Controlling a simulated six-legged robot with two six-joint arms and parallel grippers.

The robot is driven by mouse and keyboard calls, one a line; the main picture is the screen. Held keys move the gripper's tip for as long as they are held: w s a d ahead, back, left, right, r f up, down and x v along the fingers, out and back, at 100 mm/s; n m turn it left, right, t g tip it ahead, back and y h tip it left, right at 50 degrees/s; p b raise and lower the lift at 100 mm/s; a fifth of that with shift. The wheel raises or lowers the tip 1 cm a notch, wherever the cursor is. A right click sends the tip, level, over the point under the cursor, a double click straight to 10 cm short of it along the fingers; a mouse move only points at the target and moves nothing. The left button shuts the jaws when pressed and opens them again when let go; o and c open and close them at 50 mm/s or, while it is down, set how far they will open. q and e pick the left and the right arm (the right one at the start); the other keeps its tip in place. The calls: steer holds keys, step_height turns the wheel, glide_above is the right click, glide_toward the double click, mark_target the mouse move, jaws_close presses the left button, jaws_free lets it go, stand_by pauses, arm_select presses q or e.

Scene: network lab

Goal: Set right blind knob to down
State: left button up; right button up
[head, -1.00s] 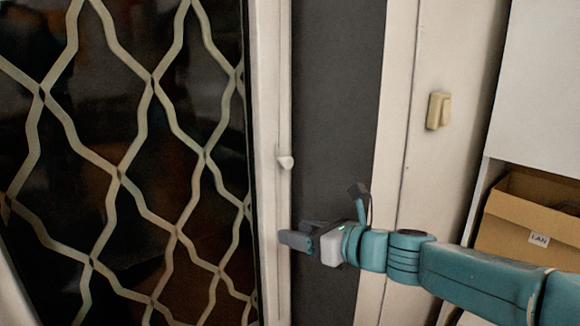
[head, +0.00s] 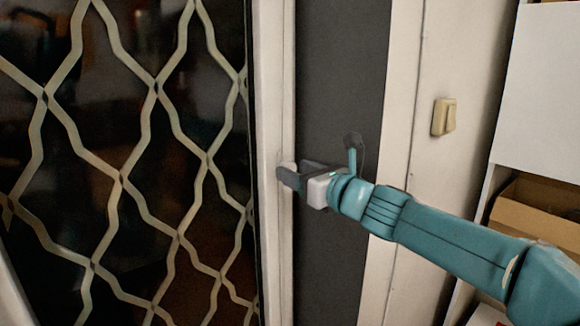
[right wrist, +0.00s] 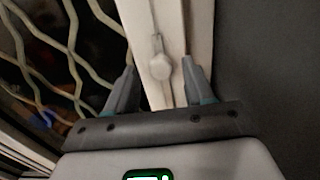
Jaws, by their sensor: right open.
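The right blind knob is a small white knob (head: 288,168) on a slim vertical track in the white frame beside the window. In the head view my right gripper (head: 288,176) is right at it and partly covers it. In the right wrist view the rounded knob (right wrist: 161,68) shows between and a little beyond the two fingertips of my open right gripper (right wrist: 158,66). The fingers stand to either side of the knob, and I see no grip on it. Whether a finger touches it I cannot tell. My left gripper is not in view.
A window with a pale wavy lattice (head: 122,178) fills the left. A dark grey panel (head: 338,80) lies right of the frame. A beige switch (head: 444,117) is on the wall. A shelf with a cardboard box (head: 535,205) stands at the right.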

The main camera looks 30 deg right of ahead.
mark_target(292, 169)
steer(key=shift+w, duration=1.2)
steer(key=shift+w+a, duration=0.1)
steer(key=shift+w, duration=0.25)
